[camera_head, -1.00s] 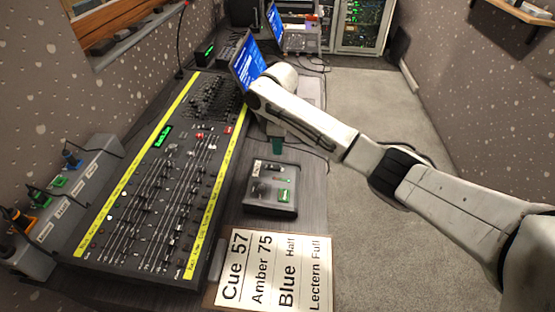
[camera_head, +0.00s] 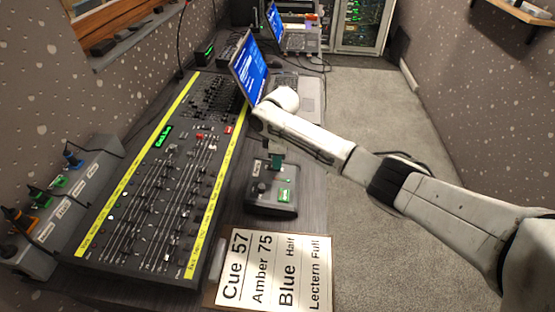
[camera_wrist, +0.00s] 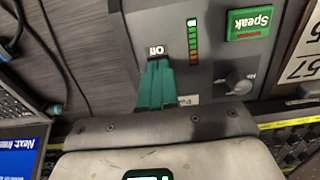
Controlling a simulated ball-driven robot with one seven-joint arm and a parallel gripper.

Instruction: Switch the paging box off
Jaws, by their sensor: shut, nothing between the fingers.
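The paging box (camera_head: 270,208) is a small dark box on the desk, with a knob and a green Speak button (camera_head: 285,195). In the wrist view its top (camera_wrist: 219,58) shows the Speak button (camera_wrist: 250,22), a lit level meter (camera_wrist: 193,42), a knob (camera_wrist: 239,82) and an "Off" label (camera_wrist: 156,50). My gripper (camera_head: 277,160) is at the box's far end, with its teal fingers shut and empty. In the wrist view the fingers (camera_wrist: 157,85) cover the area just beside the "Off" label. The switch itself is hidden there, and I cannot tell whether they touch it.
The large fader desk (camera_head: 165,195) lies left of the box. A cue sheet (camera_head: 275,270) lies on the near side. A laptop with a blue screen (camera_head: 250,70) stands beyond my gripper. Cables (camera_wrist: 60,60) run over the desk. The carpet on the right is clear.

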